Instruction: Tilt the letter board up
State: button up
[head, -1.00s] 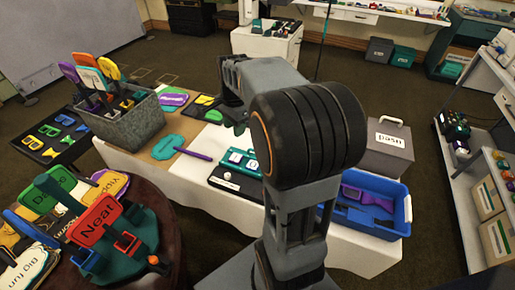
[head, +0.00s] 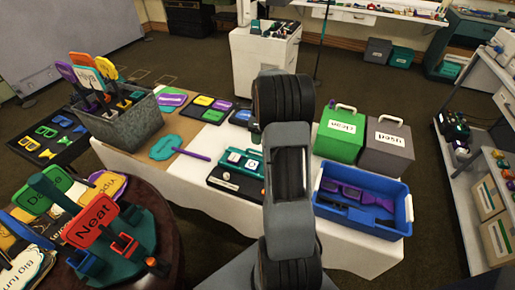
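A teal board with white letter tiles (head: 254,155) is on the white-covered table, left of my arm. I take it for the letter board. It seems to lie nearly flat at the back of a dark base (head: 225,180) with small white knobs. My arm stands close to its right side and may cover part of it. My gripper does not show; the big dark joint and grey link of my arm hide whatever is beyond them. I cannot tell whether anything touches the board.
Right of my arm are a blue bin (head: 333,207) with purple pieces, a green box (head: 340,142) and a grey box (head: 388,157). A teal paddle (head: 168,147) lies to the left. A grey bin of signs (head: 125,125) and a round table with signs (head: 168,210) stand further left.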

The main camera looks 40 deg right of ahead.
jog(key=shift+s+a+f, duration=0.1)
jog(key=shift+a+f, duration=0.05)
jog(key=shift+f, duration=0.75)
jog(key=shift+s+a+f, duration=0.1)
jog(key=shift+a+f, duration=0.1)
jog(key=shift+f, duration=0.65)
jog(key=shift+s+a+f, duration=0.1)
jog(key=shift+a+f, duration=0.05)
jog(key=shift+f, duration=0.75)
jog(key=shift+c, duration=0.2)
grip_shut()
